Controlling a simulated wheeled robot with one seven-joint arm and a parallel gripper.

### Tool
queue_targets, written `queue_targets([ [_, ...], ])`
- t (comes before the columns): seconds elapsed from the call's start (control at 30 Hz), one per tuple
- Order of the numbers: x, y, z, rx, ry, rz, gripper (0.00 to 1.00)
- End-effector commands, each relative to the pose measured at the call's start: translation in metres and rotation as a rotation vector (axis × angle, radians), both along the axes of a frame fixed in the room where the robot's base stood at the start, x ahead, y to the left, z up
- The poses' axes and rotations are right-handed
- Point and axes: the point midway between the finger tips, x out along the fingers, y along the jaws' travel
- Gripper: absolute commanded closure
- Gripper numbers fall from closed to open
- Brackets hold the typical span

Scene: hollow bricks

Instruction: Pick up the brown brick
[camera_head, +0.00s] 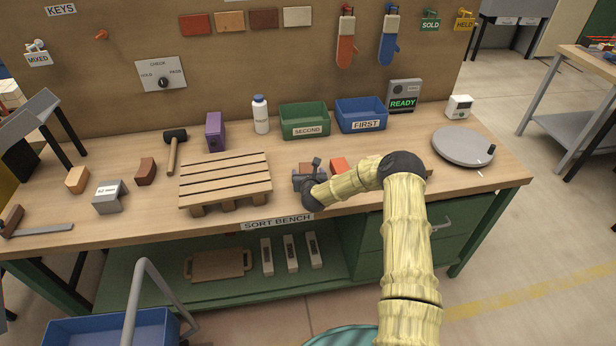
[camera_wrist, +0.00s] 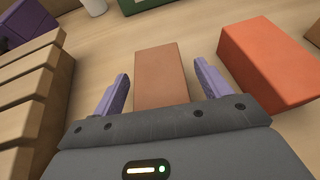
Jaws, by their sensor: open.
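A plain brown brick (camera_wrist: 162,72) lies flat on the bench in the wrist view. My gripper (camera_wrist: 161,80) is open, with one purple finger on each side of the brick's near part. Gaps show between brick and fingers; I cannot tell how low the fingers are. In the head view my gripper (camera_head: 310,178) is over the bench's front part, right of the pallet, and mostly hides this brick. Darker brown bricks (camera_head: 146,171) and (camera_head: 13,219) lie farther left.
An orange-red brick (camera_wrist: 270,64) lies close right of my gripper. The wooden pallet (camera_head: 224,168) is close on the left. Green (camera_head: 304,133) and blue (camera_head: 361,127) bins stand behind. A grey turntable (camera_head: 462,146) is at right.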

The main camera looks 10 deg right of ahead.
Motion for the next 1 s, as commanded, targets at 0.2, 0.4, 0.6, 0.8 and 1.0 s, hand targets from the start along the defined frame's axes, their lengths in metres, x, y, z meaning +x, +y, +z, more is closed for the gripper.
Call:
queue_targets([
  [0.2,-0.0002,0.0002,0.0001,0.000,0.000,0.000,0.24],
  [0.4,-0.0003,0.0002,0.0001,0.000,0.000,0.001,0.30],
  [0.6,-0.0003,0.0002,0.0002,0.000,0.000,0.001,0.69],
  [0.8,0.0004,0.0002,0.0017,0.000,-0.003,0.000,0.88],
  [1.0,0.0005,0.0002,0.0047,0.000,-0.004,0.000,0.88],
])
